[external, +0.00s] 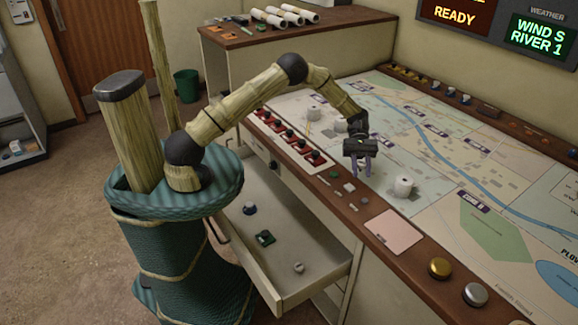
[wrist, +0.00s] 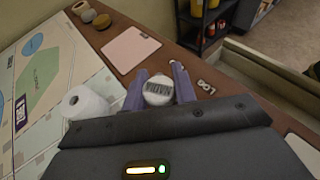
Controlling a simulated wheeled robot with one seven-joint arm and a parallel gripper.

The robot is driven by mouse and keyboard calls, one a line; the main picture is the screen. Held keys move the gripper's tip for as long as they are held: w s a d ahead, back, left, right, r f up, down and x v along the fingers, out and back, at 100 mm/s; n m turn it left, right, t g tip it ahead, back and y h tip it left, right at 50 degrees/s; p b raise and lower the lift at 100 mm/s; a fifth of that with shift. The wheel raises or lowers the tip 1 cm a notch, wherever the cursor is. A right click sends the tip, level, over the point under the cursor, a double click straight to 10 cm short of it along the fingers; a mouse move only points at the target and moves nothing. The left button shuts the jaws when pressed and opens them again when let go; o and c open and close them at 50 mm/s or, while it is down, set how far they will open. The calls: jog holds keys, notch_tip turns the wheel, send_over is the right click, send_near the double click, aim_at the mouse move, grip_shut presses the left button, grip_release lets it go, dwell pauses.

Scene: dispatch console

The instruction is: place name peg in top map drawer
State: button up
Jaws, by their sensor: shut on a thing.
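My gripper (external: 360,168) hangs over the near wooden edge of the map console. In the wrist view its purple fingers (wrist: 158,82) are shut on the name peg (wrist: 158,92), a white round-topped piece with dark lettering too small to read. The peg is hidden or too small to make out in the external view. A map drawer (external: 335,268) stands pulled out below the console front, left of and below my gripper.
A white paper roll (external: 403,187) stands on the map (external: 480,150), close to my gripper. A row of red switches (external: 290,137) and a pink pad (external: 394,229) sit along the wooden edge. Yellow and grey knobs (external: 439,268) are at the front right.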

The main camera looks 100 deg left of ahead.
jog(key=s+d+f+m+g+b, duration=0.1)
jog(key=s+d+m+g, duration=0.1)
jog(key=m+g, duration=0.1)
jog(key=s+d+f+m+g+y, duration=0.1)
jog(key=s+d+m+g, duration=0.1)
jog(key=g, duration=0.1)
jog(key=s+d+f+m+g+y+b, duration=0.1)
jog(key=s+d+m+g, duration=0.1)
jog(key=m+g, duration=0.1)
jog(key=shift+s+m+b, duration=0.3)
jog(key=shift+s, duration=0.1)
jog(key=s+d+m+g+y+b, duration=0.1)
jog(key=s+m+g+y+b, duration=0.1)
jog(key=s+m+g+y, duration=0.45)
notch_tip(320, 180, up, 12)
jog(key=m+t+y+b, duration=0.8)
jog(key=m+y, duration=0.9)
jog(key=m, duration=0.1)
send_over(287, 232)
notch_tip(287, 232, down, 32)
jog(key=shift+w+g, duration=0.1)
jog(key=shift+g, duration=0.15)
notch_tip(287, 232, down, 6)
jog(key=shift+f+b, duration=0.1)
jog(key=shift+b, duration=0.4)
